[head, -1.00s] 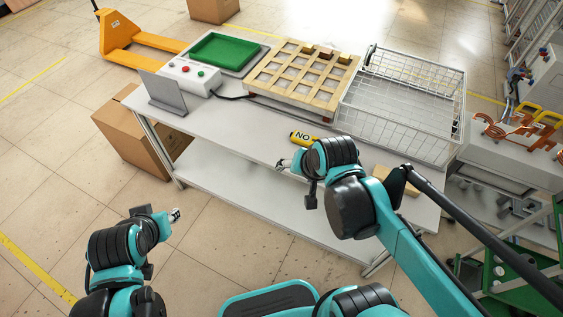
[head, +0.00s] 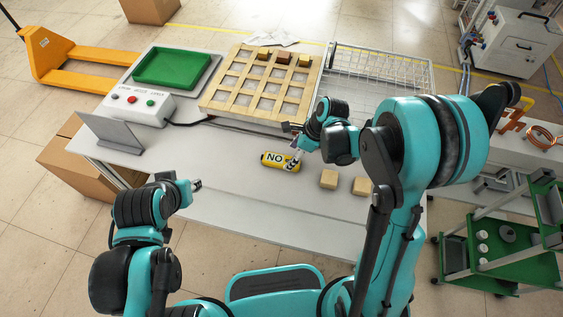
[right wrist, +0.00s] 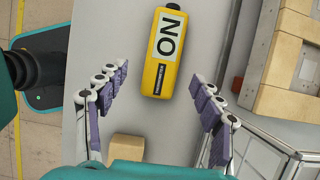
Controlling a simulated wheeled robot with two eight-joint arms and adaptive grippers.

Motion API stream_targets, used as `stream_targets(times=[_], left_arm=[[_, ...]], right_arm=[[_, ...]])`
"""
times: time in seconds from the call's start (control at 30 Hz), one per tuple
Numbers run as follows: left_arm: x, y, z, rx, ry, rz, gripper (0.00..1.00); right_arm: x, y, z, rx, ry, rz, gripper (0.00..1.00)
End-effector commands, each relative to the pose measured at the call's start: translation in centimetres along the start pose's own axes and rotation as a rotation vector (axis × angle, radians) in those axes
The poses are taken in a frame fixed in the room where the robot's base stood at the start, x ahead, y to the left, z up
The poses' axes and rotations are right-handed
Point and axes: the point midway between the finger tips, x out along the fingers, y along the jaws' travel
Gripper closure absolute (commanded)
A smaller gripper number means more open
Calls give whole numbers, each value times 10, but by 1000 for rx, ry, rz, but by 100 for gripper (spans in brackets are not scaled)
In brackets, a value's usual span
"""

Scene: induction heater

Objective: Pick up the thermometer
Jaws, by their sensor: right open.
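The thermometer is a yellow device with a black end and a white label reading "NO" (head: 275,160). It lies flat on the grey table, below the wooden grid tray in the head view. In the right wrist view the thermometer (right wrist: 165,55) lies ahead of and between the fingers, with no finger touching it. My right gripper (head: 292,147) is open and empty, just at the right end of the thermometer; its fingers (right wrist: 160,95) are spread wide in the right wrist view.
Two tan blocks (head: 328,179) sit right of the thermometer. The wooden grid tray (head: 222,99) and wire basket (head: 400,71) stand behind. A control box (head: 137,106), green tray (head: 172,69) and grey panel (head: 110,133) are at left. The table's front middle is clear.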

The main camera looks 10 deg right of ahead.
Motion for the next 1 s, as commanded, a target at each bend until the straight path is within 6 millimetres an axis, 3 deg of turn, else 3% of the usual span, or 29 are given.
stream_targets(times=[0.3, 0.53, 0.57, 0.77, 1.0], left_arm=[[20, 0, 14, 0, 0, 0, 68], [19, 0, 13, 0, 0, 0, 68], [19, 0, 13, 0, 0, 0, 68], [19, 0, 13, 0, 0, 0, 68], [19, 0, 13, 0, 0, 0, 68]], right_arm=[[46, -3, 0, -2, 0, 0, 33], [47, -3, 1, -2, 0, -1, 33], [47, -3, 1, -2, 0, -1, 35], [47, -3, 1, -2, 0, -1, 88], [47, -3, 1, -2, 1, -1, 91]])
